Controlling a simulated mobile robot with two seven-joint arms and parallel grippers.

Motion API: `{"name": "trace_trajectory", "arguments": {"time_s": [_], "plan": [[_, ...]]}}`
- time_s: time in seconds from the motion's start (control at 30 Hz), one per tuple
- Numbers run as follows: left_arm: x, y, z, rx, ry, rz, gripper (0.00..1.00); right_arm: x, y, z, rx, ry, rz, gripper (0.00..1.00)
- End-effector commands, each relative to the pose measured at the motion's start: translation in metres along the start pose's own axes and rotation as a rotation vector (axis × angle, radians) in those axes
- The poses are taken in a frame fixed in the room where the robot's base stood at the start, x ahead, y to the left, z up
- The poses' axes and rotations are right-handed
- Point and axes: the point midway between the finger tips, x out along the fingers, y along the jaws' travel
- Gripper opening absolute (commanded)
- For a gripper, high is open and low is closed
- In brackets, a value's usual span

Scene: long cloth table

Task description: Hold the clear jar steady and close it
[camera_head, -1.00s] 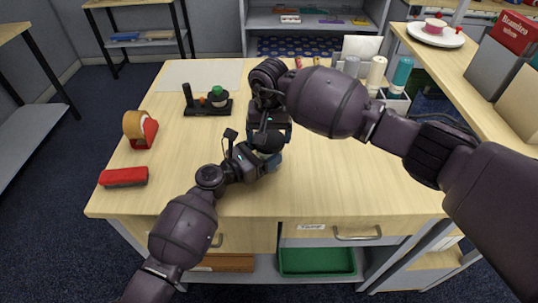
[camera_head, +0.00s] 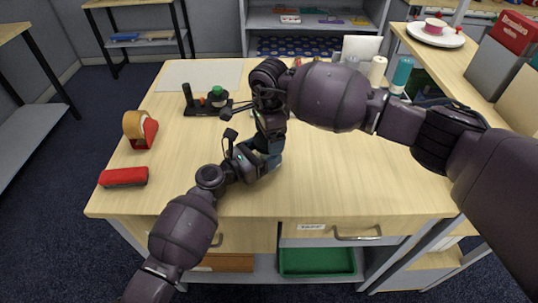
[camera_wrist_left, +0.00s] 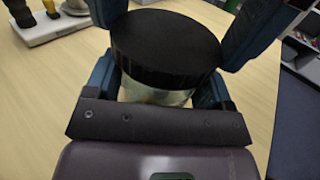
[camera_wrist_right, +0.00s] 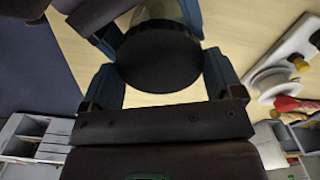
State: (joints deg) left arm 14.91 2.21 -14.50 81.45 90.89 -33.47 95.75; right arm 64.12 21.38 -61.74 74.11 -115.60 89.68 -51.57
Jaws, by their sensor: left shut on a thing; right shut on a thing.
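The clear jar (camera_wrist_left: 155,95) stands upright in the left wrist view, with a wide black lid (camera_wrist_left: 167,42) level on its mouth. Whether the lid is fully tight I cannot tell. My left gripper (camera_wrist_left: 155,90) is shut on the jar's body, its blue fingers at both sides just below the lid. My right gripper (camera_wrist_right: 163,75) is shut on the lid from above, as the right wrist view shows; the lid's dark top (camera_wrist_right: 158,60) fills the space between its fingers. In the head view my left gripper (camera_head: 262,155) and right gripper (camera_head: 272,145) meet and mostly hide the jar.
On the wooden table (camera_head: 340,175) a tape dispenser (camera_head: 140,130) and red stapler (camera_head: 123,177) lie at the left. A black stand with a green-topped item (camera_head: 216,96) is behind. A teal bottle (camera_head: 401,74) stands at the back right. The table's front right is clear.

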Motion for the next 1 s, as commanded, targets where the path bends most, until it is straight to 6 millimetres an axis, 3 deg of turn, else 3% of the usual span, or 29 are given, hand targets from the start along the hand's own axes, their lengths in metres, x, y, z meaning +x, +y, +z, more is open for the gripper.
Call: {"name": "trace_trajectory", "arguments": {"time_s": [0.4, 0.83, 0.87, 0.93, 1.0], "plan": [[-0.0006, 0.0008, -0.0003, 0.0, 0.001, 0.002, 0.1, -0.0002, -0.0002, -0.0006, 0.521, 0.002, 0.0, 0.58], [-0.0006, 0.0009, -0.0004, 0.0, 0.001, 0.002, 0.1, 0.0, 0.0, -0.0004, 0.593, 0.002, 0.0, 0.58], [-0.0006, 0.0009, -0.0004, 0.0, 0.001, 0.002, 0.1, 0.0, 0.0, -0.0004, 0.593, 0.001, 0.0, 0.88], [-0.0006, 0.0008, -0.0004, 0.0, 0.001, 0.002, 0.1, 0.0, 0.0, -0.0003, 0.593, 0.001, 0.0, 0.98], [-0.0005, 0.0008, -0.0004, 0.0, 0.001, 0.002, 0.1, 0.0001, 0.0, -0.0002, 0.592, 0.001, 0.0, 1.0]]}}
